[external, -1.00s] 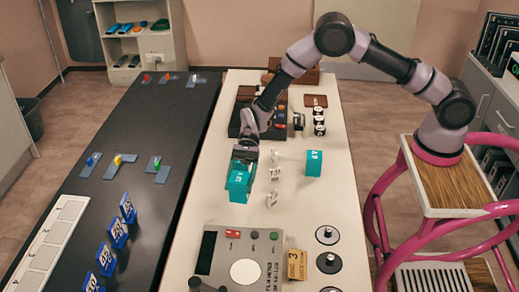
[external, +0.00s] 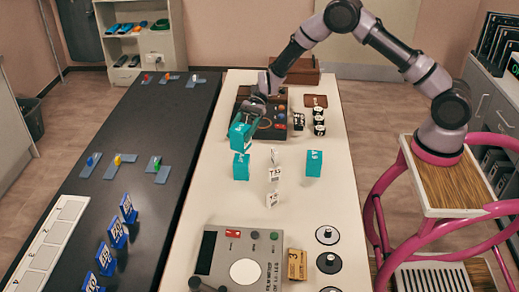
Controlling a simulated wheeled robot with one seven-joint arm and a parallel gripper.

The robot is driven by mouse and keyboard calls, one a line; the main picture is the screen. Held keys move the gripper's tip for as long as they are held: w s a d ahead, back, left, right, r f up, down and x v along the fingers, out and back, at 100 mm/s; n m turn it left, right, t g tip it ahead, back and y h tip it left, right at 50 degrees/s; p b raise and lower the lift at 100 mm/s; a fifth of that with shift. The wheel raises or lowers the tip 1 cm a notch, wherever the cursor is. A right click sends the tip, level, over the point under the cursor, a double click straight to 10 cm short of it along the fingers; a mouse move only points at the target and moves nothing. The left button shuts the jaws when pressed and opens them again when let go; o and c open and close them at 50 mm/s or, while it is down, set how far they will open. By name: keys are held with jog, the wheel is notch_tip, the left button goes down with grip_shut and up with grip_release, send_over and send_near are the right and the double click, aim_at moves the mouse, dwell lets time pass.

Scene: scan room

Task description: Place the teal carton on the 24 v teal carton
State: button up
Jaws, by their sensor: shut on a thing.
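My gripper (external: 250,112) is shut on a teal carton (external: 240,134), which it holds tilted at the left side of the white table. A second teal carton (external: 241,168) stands upright on the table, just below the held one in the picture. I cannot tell whether the two touch. A third teal carton (external: 314,163) with white marking stands on the table farther right, apart from both. The markings are too small to read surely, so I cannot tell which is the 24 V carton. The gripper's fingertips are partly hidden.
White cards (external: 274,175) stand in a line between the standing cartons. A dark tray (external: 277,125) with coloured balls lies behind the gripper. Black-and-white cylinders (external: 319,122) stand right of it. A grey panel device (external: 241,260) fills the front.

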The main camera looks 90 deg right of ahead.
aim_at(237, 150)
jog(key=shift+f, duration=2.25)
jog(key=shift+f, duration=0.15)
jog(key=o, duration=1.3)
jog(key=shift+o, duration=0.2)
